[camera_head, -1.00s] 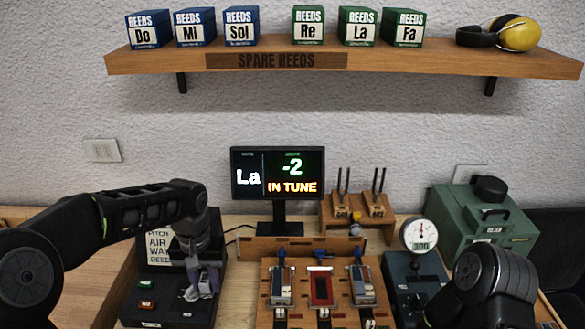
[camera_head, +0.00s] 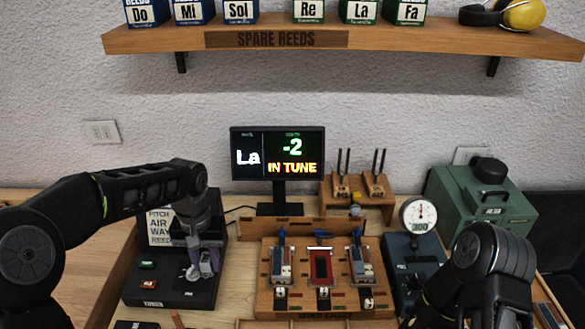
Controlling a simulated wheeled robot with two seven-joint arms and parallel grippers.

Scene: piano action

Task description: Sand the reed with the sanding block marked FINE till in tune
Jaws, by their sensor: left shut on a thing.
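My left gripper (camera_head: 207,265) points down over the black tuning box (camera_head: 178,292). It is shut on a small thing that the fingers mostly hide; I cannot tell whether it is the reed. A round silver part (camera_head: 193,272) is beside the fingers on the box. The monitor (camera_head: 278,154) reads "La", "-2" and "IN TUNE". My right arm (camera_head: 490,265) comes in at the lower right, and its gripper is not visible. I cannot make out a block marked FINE.
A wooden chest (camera_head: 315,302) with two grey units and a red one stands at centre. A small wooden tool stand (camera_head: 358,203) is behind it. A dial gauge (camera_head: 420,215) and a green case (camera_head: 480,205) stand to the right. The spare reeds shelf (camera_head: 400,40) is above.

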